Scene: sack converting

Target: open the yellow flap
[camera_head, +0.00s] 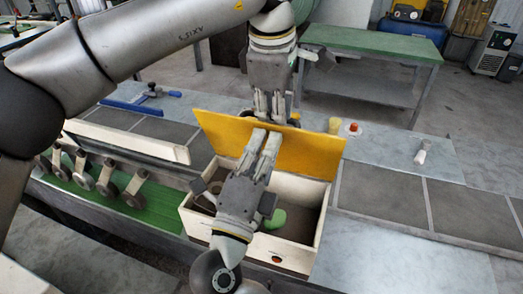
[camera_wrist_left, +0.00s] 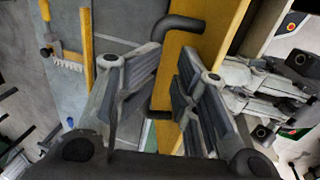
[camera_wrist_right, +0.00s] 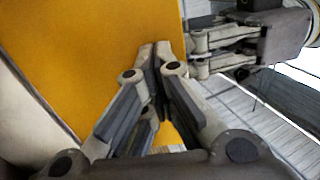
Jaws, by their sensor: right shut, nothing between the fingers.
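The yellow flap (camera_head: 315,152) stands raised along the far side of an open cream box (camera_head: 318,208). Its face also shows in the right wrist view (camera_wrist_right: 90,50). My right gripper (camera_head: 271,140) reaches over the box with shut, empty fingertips close to the flap's near face; I cannot tell whether they touch. My left gripper (camera_head: 274,116) is behind the flap, its tips partly hidden by it in the head view. In the left wrist view its fingers are apart, near a dark bar handle (camera_wrist_left: 183,23) on the yellow flap; one finger covers part of the handle.
A green object (camera_head: 275,219) lies inside the box. Caster-like wheels (camera_head: 107,180) line the green strip at left. Grey panels (camera_head: 383,196) lie at right.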

